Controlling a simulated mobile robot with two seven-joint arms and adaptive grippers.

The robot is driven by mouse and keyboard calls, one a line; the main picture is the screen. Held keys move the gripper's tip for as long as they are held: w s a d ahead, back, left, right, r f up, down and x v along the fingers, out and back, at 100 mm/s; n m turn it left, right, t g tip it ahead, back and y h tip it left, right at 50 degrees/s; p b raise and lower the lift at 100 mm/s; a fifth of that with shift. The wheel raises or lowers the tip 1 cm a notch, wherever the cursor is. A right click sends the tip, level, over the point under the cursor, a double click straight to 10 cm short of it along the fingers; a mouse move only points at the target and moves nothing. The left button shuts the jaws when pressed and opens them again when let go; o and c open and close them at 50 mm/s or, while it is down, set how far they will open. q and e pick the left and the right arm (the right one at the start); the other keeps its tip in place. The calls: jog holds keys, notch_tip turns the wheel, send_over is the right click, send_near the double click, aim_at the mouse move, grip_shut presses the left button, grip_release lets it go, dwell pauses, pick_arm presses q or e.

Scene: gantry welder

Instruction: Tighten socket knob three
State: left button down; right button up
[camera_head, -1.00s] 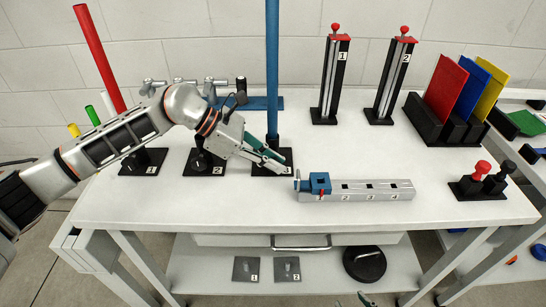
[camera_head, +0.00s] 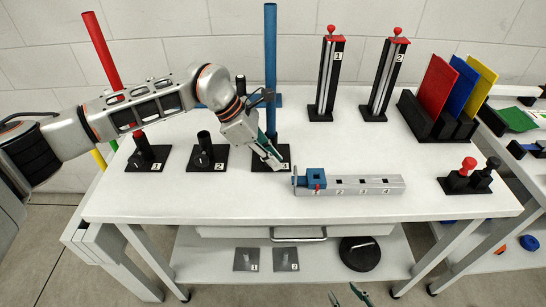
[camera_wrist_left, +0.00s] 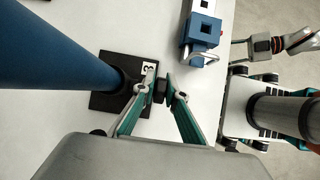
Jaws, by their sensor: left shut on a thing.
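Socket three is a black plate (camera_head: 259,164) labelled 3, with a tall blue pole (camera_head: 270,65) standing upright in it. The blue pole also shows at the left of the left wrist view (camera_wrist_left: 50,55), beside the plate (camera_wrist_left: 105,103). My left gripper (camera_head: 272,160) reaches down to the front side of this socket. In the left wrist view its teal fingers (camera_wrist_left: 160,88) are closed on the small black socket knob three (camera_wrist_left: 160,90). The knob is hidden by the fingers in the head view. My right gripper (camera_head: 350,296) is at the bottom edge, fingers apart, partly cut off.
Socket one (camera_head: 147,160) holds a leaning red pole (camera_head: 101,50); socket two (camera_head: 206,158) has no long pole. A grey numbered rail with a blue block (camera_head: 316,180) lies close to the right of socket three. The table's front is clear.

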pick_arm(q)
jog(key=c, duration=2.3)
grip_release()
jog(key=shift+c, duration=0.2)
jog(key=v, duration=1.2)
